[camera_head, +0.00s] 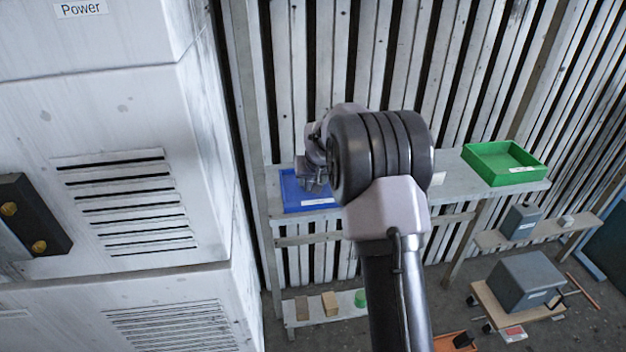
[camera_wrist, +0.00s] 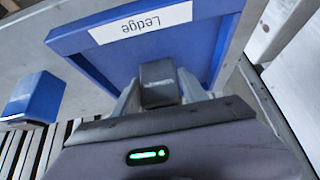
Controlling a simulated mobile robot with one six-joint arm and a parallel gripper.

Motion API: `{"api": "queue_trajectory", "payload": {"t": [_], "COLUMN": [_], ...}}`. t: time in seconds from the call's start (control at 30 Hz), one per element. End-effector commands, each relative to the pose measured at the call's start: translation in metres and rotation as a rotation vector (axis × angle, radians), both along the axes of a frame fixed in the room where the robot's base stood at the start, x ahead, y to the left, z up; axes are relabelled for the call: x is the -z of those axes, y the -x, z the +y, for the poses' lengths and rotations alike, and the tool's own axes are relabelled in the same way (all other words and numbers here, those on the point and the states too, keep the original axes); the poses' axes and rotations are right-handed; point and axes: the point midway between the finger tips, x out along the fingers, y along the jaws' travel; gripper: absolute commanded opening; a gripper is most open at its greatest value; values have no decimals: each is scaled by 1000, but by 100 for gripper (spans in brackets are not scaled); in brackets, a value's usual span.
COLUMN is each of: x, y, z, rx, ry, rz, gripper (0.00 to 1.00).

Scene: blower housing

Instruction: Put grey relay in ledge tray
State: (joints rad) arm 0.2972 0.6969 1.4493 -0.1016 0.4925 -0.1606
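The ledge tray is a blue, shallow, open tray with a white label reading "Ledge" (camera_wrist: 95,62). In the head view the blue tray (camera_head: 291,207) sits at the left end of a grey shelf, partly hidden by my arm. In the wrist view my gripper (camera_wrist: 158,92) has its two fingers against the sides of a dark grey block, the grey relay (camera_wrist: 157,80). The relay is over the tray's interior; I cannot tell whether it touches the tray floor. In the head view my gripper (camera_head: 316,183) is above the tray, and the relay cannot be made out.
A blue block (camera_wrist: 35,97) stands on the shelf beside the tray. A green tray (camera_head: 503,165) is at the shelf's right end. A white cabinet (camera_head: 120,130) rises on the left. Small blocks (camera_head: 330,304) lie on a low shelf. A grey box (camera_head: 525,280) stands lower right.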

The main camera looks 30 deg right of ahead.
Motion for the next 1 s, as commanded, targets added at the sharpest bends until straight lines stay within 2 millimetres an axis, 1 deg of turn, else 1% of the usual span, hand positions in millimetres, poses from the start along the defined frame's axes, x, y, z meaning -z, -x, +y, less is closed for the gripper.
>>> {"api": "queue_trajectory", "payload": {"t": [0.03, 0.07, 0.37, 0.47, 0.6, 0.7, 0.8, 0.9, 1.0], "x": [-1, -1, -3, -17, -52, -75, -93, -102, -106], "y": [0, 0, 0, 5, 26, 41, 52, 60, 62], "z": [0, 0, 0, 2, 8, 12, 15, 17, 18], "rx": [0, 0, 0, 0, 0, 0, 0, 1, 0], "ry": [0, 0, 0, 1, 1, 1, 1, -1, 0], "rz": [0, 0, -1, -2, -3, -2, -3, 0, 0], "gripper": [63, 67, 67, 67, 67, 67, 67, 67, 67]}}
